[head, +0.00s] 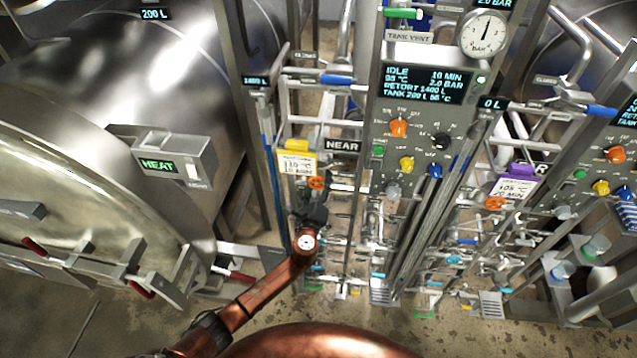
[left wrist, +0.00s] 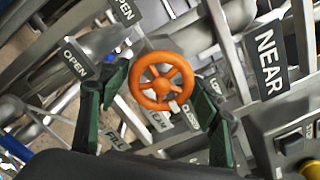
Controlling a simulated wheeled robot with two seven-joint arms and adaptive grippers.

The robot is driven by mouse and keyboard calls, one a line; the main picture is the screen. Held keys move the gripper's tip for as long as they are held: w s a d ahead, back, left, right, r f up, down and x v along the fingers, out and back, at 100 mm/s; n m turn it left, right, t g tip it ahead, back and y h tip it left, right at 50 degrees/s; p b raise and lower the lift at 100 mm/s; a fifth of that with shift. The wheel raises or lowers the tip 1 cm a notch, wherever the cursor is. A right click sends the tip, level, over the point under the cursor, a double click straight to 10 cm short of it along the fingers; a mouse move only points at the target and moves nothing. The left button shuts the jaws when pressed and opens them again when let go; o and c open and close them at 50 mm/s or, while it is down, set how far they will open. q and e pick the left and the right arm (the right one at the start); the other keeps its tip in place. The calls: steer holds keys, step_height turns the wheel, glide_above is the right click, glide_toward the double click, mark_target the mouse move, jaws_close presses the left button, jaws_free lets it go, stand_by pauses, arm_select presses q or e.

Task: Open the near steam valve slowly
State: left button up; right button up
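The near steam valve's handwheel is an orange spoked wheel (left wrist: 162,83); in the head view it shows small (head: 316,183) below the yellow tag and left of the NEAR sign. My left gripper (left wrist: 158,88) is open, its two green-and-grey fingers standing apart, one on each side of the wheel. I cannot tell whether either fingertip touches the rim. In the head view my left gripper (head: 313,214) is just below the wheel, at the end of my copper arm. Labels behind the wheel are partly hidden by it. My right gripper is not in view.
The NEAR sign (head: 342,146) and control panel (head: 420,150) stand right of the wheel. A second orange wheel (head: 495,203) is farther right, under a purple tag (head: 521,171). Pipes and rails crowd the rack. A large steel vessel (head: 110,90) fills the left.

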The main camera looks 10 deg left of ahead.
arm_select(q)
steer(key=c, duration=0.9)
steer(key=shift+o, duration=0.2)
steer(key=n+b, duration=0.2)
steer(key=shift+f+b, duration=0.15)
steer(key=shift+b, duration=0.2)
steer(key=shift+n+b, duration=0.75)
steer(key=shift+n, duration=0.15)
steer(key=shift+d+n+b, duration=0.1)
steer(key=shift+n+b, duration=0.8)
steer(key=shift+n, duration=0.2)
steer(key=shift+r+n+b, duration=0.25)
steer(key=shift+n+b, duration=0.55)
steer(key=shift+n, duration=0.6)
